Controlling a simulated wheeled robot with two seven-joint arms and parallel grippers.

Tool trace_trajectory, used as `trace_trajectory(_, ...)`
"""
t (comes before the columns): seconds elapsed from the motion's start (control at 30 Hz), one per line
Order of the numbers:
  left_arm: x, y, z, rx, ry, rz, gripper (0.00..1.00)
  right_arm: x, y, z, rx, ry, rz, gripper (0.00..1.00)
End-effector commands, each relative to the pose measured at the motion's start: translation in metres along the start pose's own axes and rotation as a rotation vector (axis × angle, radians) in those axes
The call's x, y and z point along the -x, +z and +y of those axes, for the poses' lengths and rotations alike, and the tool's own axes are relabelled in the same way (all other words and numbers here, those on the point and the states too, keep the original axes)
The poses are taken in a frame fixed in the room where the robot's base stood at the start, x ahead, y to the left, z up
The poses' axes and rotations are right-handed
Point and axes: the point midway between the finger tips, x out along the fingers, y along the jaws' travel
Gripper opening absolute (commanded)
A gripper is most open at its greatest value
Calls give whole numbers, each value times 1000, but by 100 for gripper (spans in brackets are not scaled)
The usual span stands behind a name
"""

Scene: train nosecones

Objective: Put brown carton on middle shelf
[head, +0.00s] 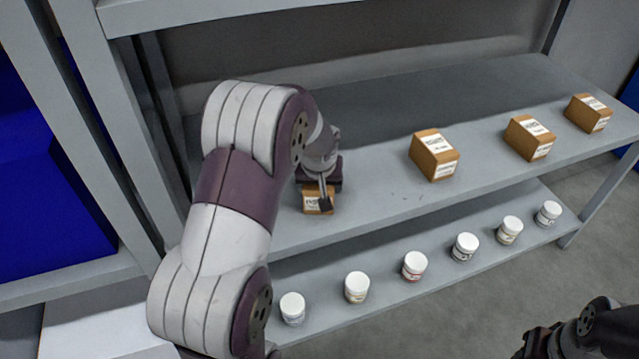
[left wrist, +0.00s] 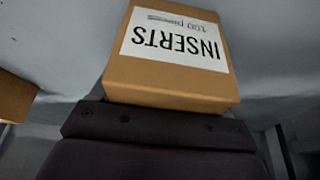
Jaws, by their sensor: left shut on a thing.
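A brown carton (head: 318,203) with a white label is at the left part of the middle shelf (head: 375,200). My left gripper (head: 322,192) is over it and shut on it. In the left wrist view the brown carton (left wrist: 175,75) fills the middle, its label reading "INSERTS" upside down. Whether its underside touches the shelf is hard to tell. My right gripper (head: 540,345) is at the bottom right of the head view, dark and cut off, so its fingers cannot be read.
More brown cartons (head: 434,156), (head: 529,138), (head: 588,113) stand along the middle shelf to the right. Several white-capped jars (head: 414,265) line the lower shelf. A grey upright (head: 95,120) and upper shelf (head: 180,14) frame the left side.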

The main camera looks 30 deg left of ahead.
Motion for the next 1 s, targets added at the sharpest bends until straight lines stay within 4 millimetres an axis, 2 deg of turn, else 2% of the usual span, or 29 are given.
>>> trace_trajectory(0.03,-1,1,0,0,0,0,81,-1,0,0,0,0,0,43)
trace_trajectory(0.1,-1,0,0,0,0,-1,100,-1,0,0,0,0,0,43)
trace_trajectory(0.3,0,0,0,0,0,-1,100,0,0,0,0,0,0,43)
trace_trajectory(0.4,8,-2,0,0,0,1,100,4,0,0,0,0,0,43)
trace_trajectory(0.47,19,-3,0,0,1,2,100,7,-1,0,0,0,0,43)
trace_trajectory(0.7,84,-3,1,0,1,4,100,21,-2,0,0,0,0,43)
trace_trajectory(0.8,104,-2,0,0,1,3,100,24,-3,0,0,0,0,43)
trace_trajectory(0.93,119,0,1,-5,1,-2,100,26,-3,0,0,0,0,43)
trace_trajectory(0.97,120,5,3,-17,4,-11,100,26,-3,0,0,0,0,43)
trace_trajectory(1.0,121,19,8,-49,13,-31,100,26,-3,0,0,0,0,43)
